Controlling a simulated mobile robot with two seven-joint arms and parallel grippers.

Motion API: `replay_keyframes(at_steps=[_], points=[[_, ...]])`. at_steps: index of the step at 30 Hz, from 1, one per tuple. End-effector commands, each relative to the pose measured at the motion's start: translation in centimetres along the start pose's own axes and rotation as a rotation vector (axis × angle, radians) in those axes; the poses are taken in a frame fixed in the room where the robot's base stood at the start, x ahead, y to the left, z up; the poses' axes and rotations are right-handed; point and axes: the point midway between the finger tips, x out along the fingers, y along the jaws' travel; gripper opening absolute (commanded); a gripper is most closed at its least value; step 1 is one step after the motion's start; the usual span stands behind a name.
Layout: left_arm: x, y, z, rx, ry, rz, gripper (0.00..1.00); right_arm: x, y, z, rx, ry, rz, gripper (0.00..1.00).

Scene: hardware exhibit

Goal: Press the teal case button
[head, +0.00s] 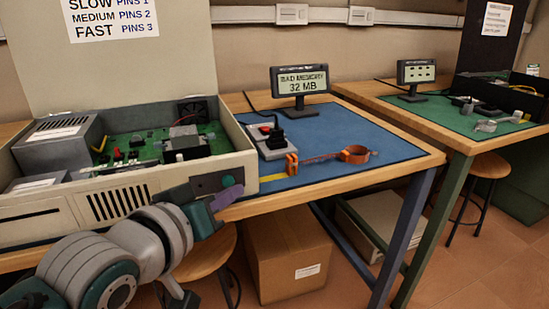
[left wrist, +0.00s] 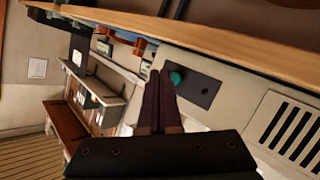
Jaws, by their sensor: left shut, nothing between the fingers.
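The teal case button (head: 228,181) is a small round knob on a dark plate (head: 206,184) at the right end of the beige computer case's front (head: 150,200). In the left wrist view the button (left wrist: 176,78) shows just right of my fingertips. My left gripper (head: 237,189) is shut and empty, its dark purple fingers close in front of the case at the button. In the left wrist view the shut fingers (left wrist: 160,76) overlap the button's left edge. I cannot tell whether they touch it. My right gripper is not in view.
The open case holds a green circuit board (head: 150,145). Right of it on a blue mat (head: 340,125) are a monitor (head: 300,82) reading "BAD MEMORY 32 MB" and an orange strap (head: 335,157). A cardboard box (head: 287,255) and stool (head: 205,252) stand below.

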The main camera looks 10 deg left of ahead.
Motion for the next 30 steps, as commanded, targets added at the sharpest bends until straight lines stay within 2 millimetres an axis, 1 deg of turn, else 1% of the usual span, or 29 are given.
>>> replay_keyframes(at_steps=[8,15,21,24,30], points=[[-0.2,0.1,0.1,-0.001,-0.001,0.000,0.00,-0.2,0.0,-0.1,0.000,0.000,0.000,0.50],[-1.8,1.4,1.1,-0.003,-0.002,0.000,0.00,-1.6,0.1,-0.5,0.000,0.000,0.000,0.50],[-3.1,2.3,2.1,-0.002,-0.002,-0.001,0.00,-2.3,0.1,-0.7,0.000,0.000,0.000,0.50],[-3.4,2.5,2.5,-0.001,-0.001,-0.001,0.00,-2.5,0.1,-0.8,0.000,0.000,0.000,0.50],[-3.5,2.5,2.6,0.001,0.000,0.000,0.00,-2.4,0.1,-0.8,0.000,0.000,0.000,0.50]])
